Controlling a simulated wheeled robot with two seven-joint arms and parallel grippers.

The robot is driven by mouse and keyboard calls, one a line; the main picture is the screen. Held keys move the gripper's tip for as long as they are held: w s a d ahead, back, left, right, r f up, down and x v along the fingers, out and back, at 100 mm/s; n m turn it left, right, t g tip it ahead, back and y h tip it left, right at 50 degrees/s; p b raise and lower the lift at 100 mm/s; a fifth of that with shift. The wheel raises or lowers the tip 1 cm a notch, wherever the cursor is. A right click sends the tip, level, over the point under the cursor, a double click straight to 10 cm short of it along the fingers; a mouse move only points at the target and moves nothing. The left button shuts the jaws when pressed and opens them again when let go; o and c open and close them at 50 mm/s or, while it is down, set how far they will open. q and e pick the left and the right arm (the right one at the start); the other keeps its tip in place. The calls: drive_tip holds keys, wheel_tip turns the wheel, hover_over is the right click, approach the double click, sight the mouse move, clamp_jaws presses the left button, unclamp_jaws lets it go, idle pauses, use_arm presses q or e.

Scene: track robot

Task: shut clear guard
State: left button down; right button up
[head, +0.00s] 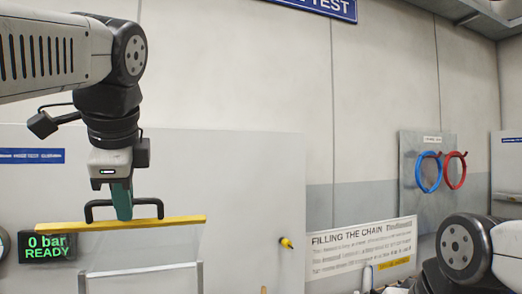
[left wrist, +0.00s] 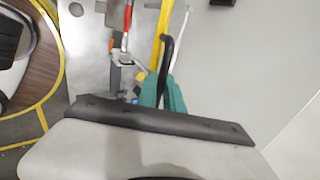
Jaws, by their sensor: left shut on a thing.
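The clear guard is a see-through panel with a yellow top bar (head: 180,221), at the lower left of the head view. A black handle (head: 150,202) stands on the bar. My left gripper (head: 122,205) has teal fingers, points down and is shut on the handle's middle. In the left wrist view the teal fingers (left wrist: 164,95) close around the black handle (left wrist: 168,52), beside the yellow bar (left wrist: 160,35). The guard's lower part is outside the head view. My right gripper is not in view; only part of that arm shows at the lower right.
A pale metal frame (head: 140,268) shows below the yellow bar. A display (head: 47,247) at the left reads "0 bar READY". A yellow-tipped knob (head: 287,243) sticks out from the grey panel. Blue (head: 429,172) and red (head: 454,170) rings hang on a board at the right.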

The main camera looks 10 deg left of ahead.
use_arm(q)
drive_tip(key=s+d+f, duration=0.2)
drive_tip(key=s+f, duration=0.1)
drive_tip(key=f, duration=0.2)
drive_tip(key=shift+s+f, duration=0.15)
drive_tip(key=shift+s, duration=0.15)
idle(0.4)
wheel_tip(320, 180, down, 6)
drive_tip(key=s+d, duration=0.1)
drive_tip(key=s, duration=0.1)
drive_tip(key=shift+s+d, duration=0.25)
drive_tip(key=shift+s, duration=0.1)
drive_tip(key=shift+f, duration=0.1)
wheel_tip(320, 180, down, 7)
drive_tip(key=s, duration=0.1)
drive_tip(key=shift+s+d+r, duration=0.2)
drive_tip(key=shift+s+d, duration=0.1)
drive_tip(key=shift+d, duration=0.15)
idle(0.3)
